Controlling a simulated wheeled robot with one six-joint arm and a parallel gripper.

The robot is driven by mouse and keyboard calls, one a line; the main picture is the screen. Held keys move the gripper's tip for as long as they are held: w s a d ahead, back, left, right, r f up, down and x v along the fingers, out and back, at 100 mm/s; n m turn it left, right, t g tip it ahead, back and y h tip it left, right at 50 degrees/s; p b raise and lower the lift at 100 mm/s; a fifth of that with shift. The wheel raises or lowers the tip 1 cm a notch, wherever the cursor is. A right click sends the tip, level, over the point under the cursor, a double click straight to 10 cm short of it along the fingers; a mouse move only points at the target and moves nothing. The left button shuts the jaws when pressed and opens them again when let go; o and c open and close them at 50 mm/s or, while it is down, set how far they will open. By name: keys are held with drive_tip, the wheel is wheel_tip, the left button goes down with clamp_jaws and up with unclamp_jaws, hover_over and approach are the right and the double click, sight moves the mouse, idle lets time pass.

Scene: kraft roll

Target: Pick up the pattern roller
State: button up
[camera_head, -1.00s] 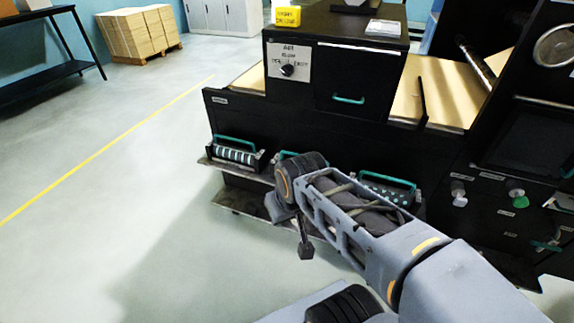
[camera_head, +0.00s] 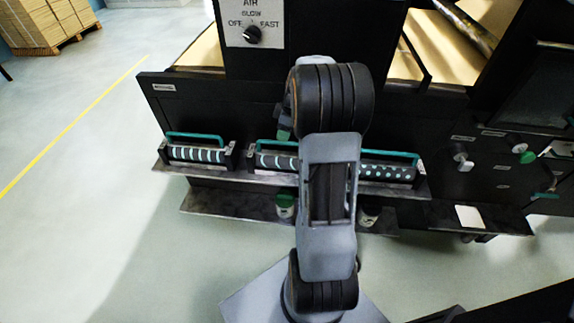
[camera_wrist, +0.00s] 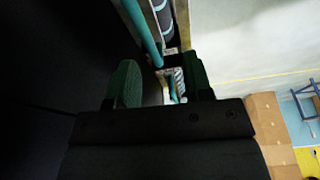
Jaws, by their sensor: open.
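Pattern rollers with teal handles sit in black frames along a shelf on the front of the black machine. The left roller (camera_head: 197,154) has light bands on dark. The middle roller (camera_head: 275,161) is partly hidden by my arm. The right roller (camera_head: 388,171) is dark with pale dots, its left end behind my arm. My gripper (camera_wrist: 162,82) is open, with green pads spread apart in the wrist view. A teal handle (camera_wrist: 143,30) and part of a roller (camera_wrist: 164,18) lie beyond the pads, and another roller end shows between them. Nothing is held.
The shelf edge (camera_head: 165,166) juts out from the machine, with a lower ledge (camera_head: 225,204) beneath. Knobs (camera_head: 460,155) stick out at the right. A dial panel (camera_head: 252,25) is above. Open floor (camera_head: 70,220) lies to the left, with stacked cartons (camera_head: 45,22) far back.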

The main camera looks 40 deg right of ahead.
sight(287, 156)
drive_tip(key=shift+n, duration=0.4)
drive_tip(key=f, duration=0.1)
drive_tip(key=d+f, duration=0.2)
drive_tip(key=shift+w+d+f, duration=0.25)
drive_tip(key=shift+f, duration=0.1)
drive_tip(key=shift+x, duration=3.1)
clamp_jaws()
drive_tip(key=shift+d+r, duration=0.1)
drive_tip(key=shift+r, duration=0.05)
